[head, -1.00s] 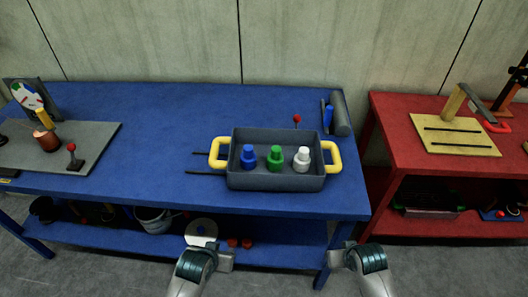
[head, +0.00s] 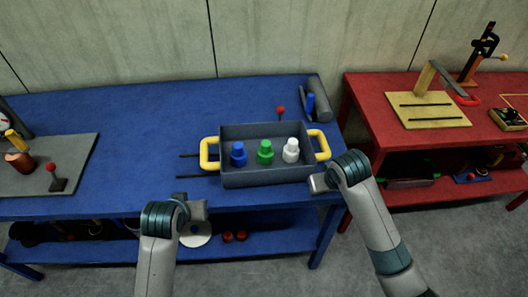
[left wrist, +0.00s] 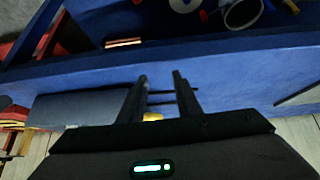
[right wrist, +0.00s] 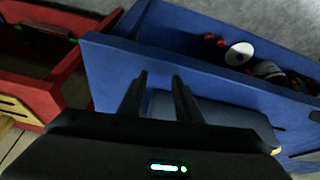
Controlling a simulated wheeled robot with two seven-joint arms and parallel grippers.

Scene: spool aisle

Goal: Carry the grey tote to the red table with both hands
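The grey tote (head: 265,178) stands upright on the blue table, with a yellow handle at each end. It holds a blue (head: 238,154), a green (head: 265,152) and a white bottle-shaped piece (head: 290,150). My left gripper (head: 195,207) is open and empty, in front of the left handle (head: 205,153). In the left wrist view the handle (left wrist: 152,117) shows beyond the parted fingers (left wrist: 161,76). My right gripper (head: 314,184) is open and empty by the tote's front right corner, near the right handle (head: 322,146). The tote's side shows in the right wrist view (right wrist: 215,112). The red table (head: 375,100) stands at right.
A tan board with a grey arm (head: 430,112) and a dark stand (head: 480,50) occupy the red table. A grey roll (head: 319,98) and red-topped pin (head: 280,110) lie behind the tote. A grey board (head: 50,165) is at left. A gap separates the tables.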

